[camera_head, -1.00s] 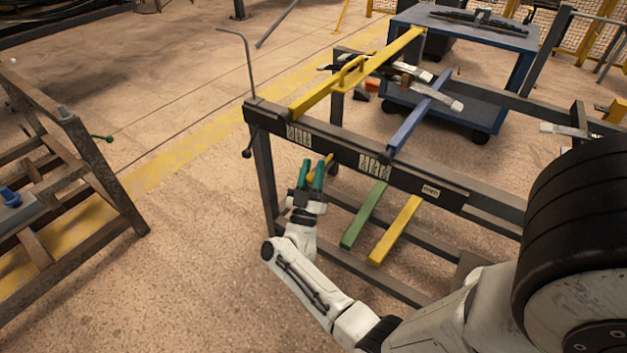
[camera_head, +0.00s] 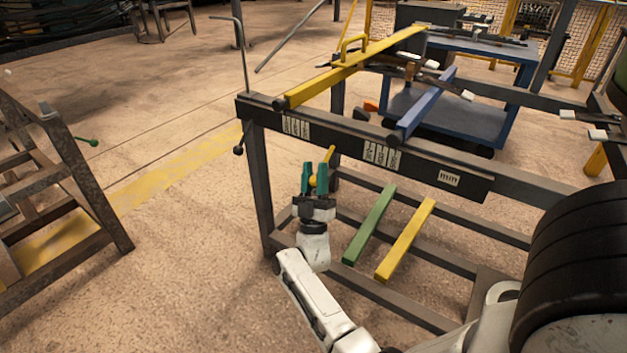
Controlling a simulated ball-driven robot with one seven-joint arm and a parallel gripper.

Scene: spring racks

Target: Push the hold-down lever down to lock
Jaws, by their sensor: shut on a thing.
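My gripper (camera_head: 314,178), with teal fingers, is below the front beam of the spring rack, left of the green and yellow bars. It is shut on a slim yellow rod (camera_head: 328,159), which sticks up and to the right from between the fingers. The fingers hide part of the rod, and I cannot tell whether it is the hold-down lever. A long yellow bar with a loop handle (camera_head: 353,48) lies across the top of the rack, tilted. A small black lever with a knob (camera_head: 239,150) is at the rack's left post.
The rack's dark front beam (camera_head: 335,137) runs above my gripper. A blue bar (camera_head: 425,107) crosses its top. Green (camera_head: 370,224) and yellow (camera_head: 405,240) bars lie on the lower frame. A rusty stand (camera_head: 88,185) is at left, with open floor between.

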